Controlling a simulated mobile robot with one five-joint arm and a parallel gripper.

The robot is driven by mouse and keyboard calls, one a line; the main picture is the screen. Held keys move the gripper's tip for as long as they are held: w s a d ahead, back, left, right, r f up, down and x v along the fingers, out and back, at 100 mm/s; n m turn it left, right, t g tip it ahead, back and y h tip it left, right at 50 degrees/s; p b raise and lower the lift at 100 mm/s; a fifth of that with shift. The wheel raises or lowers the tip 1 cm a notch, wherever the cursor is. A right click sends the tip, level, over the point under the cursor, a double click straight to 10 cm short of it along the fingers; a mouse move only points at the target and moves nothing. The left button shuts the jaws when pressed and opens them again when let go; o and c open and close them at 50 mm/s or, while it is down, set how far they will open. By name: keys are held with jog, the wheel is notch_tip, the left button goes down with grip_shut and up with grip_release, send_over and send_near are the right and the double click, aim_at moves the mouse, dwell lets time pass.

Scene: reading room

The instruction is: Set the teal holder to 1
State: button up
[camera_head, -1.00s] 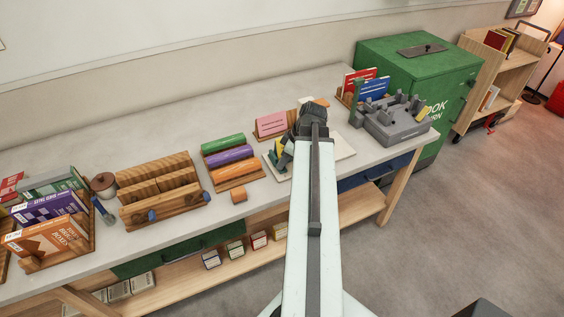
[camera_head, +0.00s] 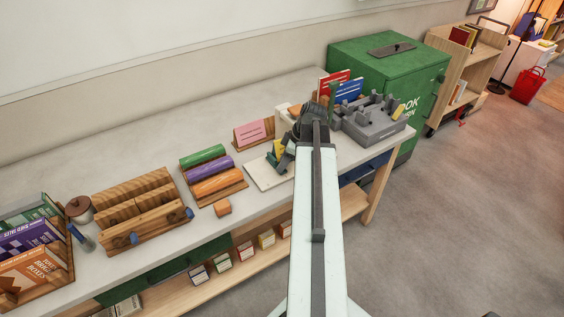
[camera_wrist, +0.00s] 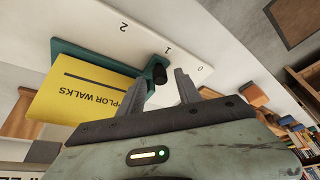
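In the wrist view the teal holder (camera_wrist: 92,58) carries a yellow card (camera_wrist: 75,98) with upside-down lettering. It sits along a white board (camera_wrist: 145,28) marked 2, 1 and 0. In the head view my gripper (camera_head: 300,135) is above the white board (camera_head: 262,178) and partly hides the holder and yellow card (camera_head: 278,148).
A grey tray (camera_head: 372,125) and a green book-return box (camera_head: 385,70) stand to the right. A pink card on a stand (camera_head: 252,133), coloured rolls (camera_head: 212,175) and a small orange block (camera_head: 222,208) are to the left.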

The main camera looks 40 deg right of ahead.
jog(key=p+v, duration=0.7)
jog(key=shift+r, duration=0.4)
jog(key=shift+s, duration=0.1)
